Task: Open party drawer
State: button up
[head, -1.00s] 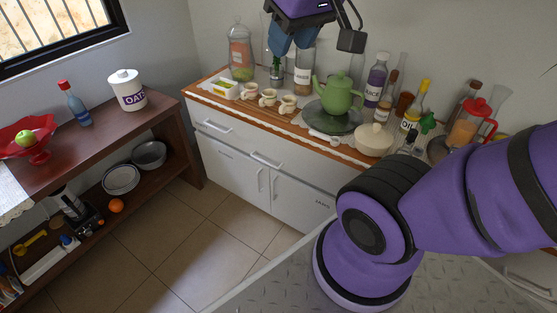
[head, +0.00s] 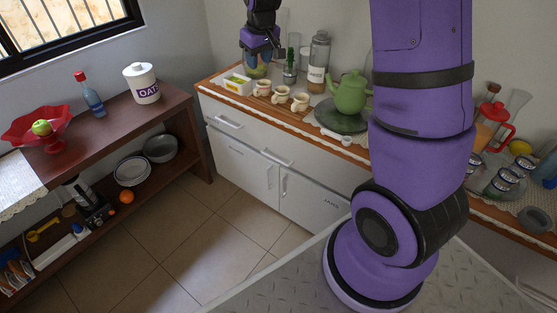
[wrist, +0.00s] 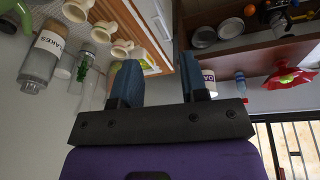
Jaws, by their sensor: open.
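The white cabinet (head: 240,150) stands against the back wall under a wooden top. It has a left drawer with a bar handle (head: 228,122) and a right drawer with a bar handle (head: 277,157). Both look closed. I cannot read a party label on either. My gripper (wrist: 157,78) is open and empty, with two blue fingers apart. In the head view my gripper (head: 260,50) is above the back left end of the cabinet top, away from the drawer fronts. The cabinet front also shows upside down in the wrist view (wrist: 155,20).
Several cups (head: 281,94), a white box (head: 237,82), a green teapot (head: 351,92) and a tall jar (head: 319,62) crowd the cabinet top. A dark wooden shelf (head: 100,140) stands at left. The tiled floor (head: 215,235) before the cabinet is clear.

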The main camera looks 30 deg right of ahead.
jog(key=w+d+f, duration=0.3)
jog(key=w+f, duration=0.2)
jog(key=f, duration=0.5)
jog(key=n+g+h, duration=0.1)
jog(key=n+g, duration=0.1)
jog(key=n, duration=0.1)
send_over(279, 161)
jog(key=a, duration=0.2)
notch_tip(279, 161, down, 33)
jog(key=f, duration=0.3)
jog(key=d+f, duration=0.1)
jog(key=f, duration=0.6)
jog(key=shift+w+d+f, duration=0.1)
jog(key=shift+d+f, duration=0.05)
jog(key=shift+d, duration=0.25)
grip_shut()
